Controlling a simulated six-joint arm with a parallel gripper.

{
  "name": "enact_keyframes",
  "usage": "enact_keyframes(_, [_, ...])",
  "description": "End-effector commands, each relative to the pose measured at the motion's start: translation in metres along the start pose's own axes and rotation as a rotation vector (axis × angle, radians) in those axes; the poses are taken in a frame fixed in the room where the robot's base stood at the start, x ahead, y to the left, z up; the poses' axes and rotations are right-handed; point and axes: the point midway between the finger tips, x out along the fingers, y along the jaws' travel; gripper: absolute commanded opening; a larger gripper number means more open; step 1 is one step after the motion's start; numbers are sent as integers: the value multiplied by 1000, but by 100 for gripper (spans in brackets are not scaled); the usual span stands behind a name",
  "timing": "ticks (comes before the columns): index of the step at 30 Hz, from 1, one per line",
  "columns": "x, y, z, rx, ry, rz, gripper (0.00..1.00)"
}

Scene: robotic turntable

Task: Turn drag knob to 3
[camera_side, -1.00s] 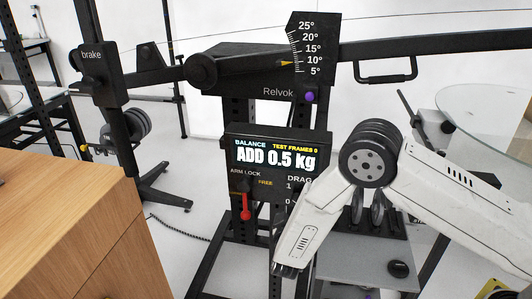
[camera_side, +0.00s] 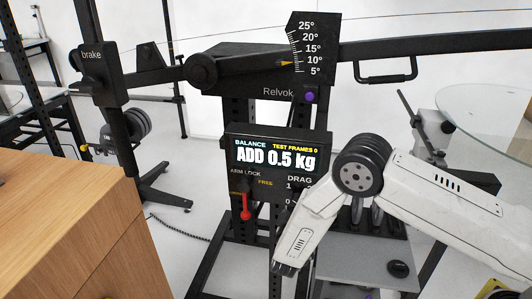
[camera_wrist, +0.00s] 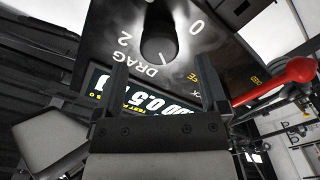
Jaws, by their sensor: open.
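The drag knob (camera_wrist: 158,38) is a dark round knob on the black panel at the top of the wrist view, with a pale area around it. The marks 0 and 2 and the word DRAG show near it; I cannot tell its setting for sure. My gripper (camera_wrist: 163,66) is open, with its two fingers spread and empty. In the picture the knob lies just beyond the gap between the fingertips, and no contact shows. In the side view my white arm covers the knob; only DRAG, 1 and 0 show beside it.
The panel's screen (camera_side: 277,156) reads "ADD 0.5 kg". A red arm-lock lever (camera_side: 246,213) hangs to the left of my arm and shows at right in the wrist view (camera_wrist: 291,76). A wooden cabinet (camera_side: 70,220) stands at left. A balance beam (camera_side: 440,42) crosses above.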

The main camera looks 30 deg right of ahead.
Motion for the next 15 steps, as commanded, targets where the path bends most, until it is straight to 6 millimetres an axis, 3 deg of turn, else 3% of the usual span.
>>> enact_keyframes(6, [25, 0, 1, 0, -2, 1, 93])
enact_keyframes(15, [37, 0, 0, 0, -1, -2, 93])
